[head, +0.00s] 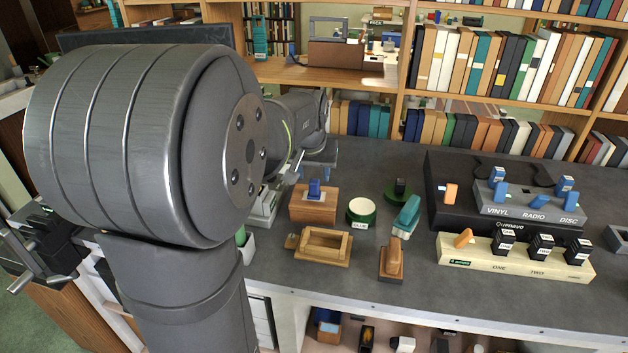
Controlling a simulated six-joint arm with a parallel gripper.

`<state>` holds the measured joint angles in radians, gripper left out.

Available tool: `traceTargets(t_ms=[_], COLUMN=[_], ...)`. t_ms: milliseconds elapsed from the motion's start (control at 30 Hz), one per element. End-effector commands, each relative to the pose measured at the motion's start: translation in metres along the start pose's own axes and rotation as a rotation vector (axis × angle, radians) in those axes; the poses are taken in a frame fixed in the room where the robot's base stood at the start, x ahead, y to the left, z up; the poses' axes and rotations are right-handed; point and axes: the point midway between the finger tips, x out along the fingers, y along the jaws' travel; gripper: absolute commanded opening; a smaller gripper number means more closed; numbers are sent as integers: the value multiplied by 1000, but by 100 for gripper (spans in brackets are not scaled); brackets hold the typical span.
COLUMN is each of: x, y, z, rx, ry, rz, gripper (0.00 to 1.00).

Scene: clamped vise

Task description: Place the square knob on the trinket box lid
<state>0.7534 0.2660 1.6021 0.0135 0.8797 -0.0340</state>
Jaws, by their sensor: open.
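A wooden box-like block (314,207) stands on the grey bench in the head view, with a small blue square-topped knob (314,188) on its top. I cannot tell whether this block is the trinket box with its lid. In front of it lies an open wooden frame or tray (323,247), with a small wooden piece at its left end. My gripper (293,168) is above and behind the block, partly hidden by my own arm. It is open, and I see nothing held in it. A grey vise (263,210) shows partly behind my arm.
Right of the block are a green-and-white round tin (361,211), a dark knob on a green base (399,190), a teal block (407,216) and an orange-brown piece (391,264). Black and cream switch panels (514,258) fill the right side. Bookshelves stand behind.

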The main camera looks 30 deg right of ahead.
Motion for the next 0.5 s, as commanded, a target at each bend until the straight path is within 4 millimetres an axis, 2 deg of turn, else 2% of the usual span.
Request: traceTargets(t_ms=[33,200,333,500], x=[-13,-47,-64,-73], y=[0,0,0,0], z=[-1,-1,0,0], rx=[0,0,0,0], ry=[4,4,1,-1], rz=[0,0,0,0], gripper=[45,45,45,45])
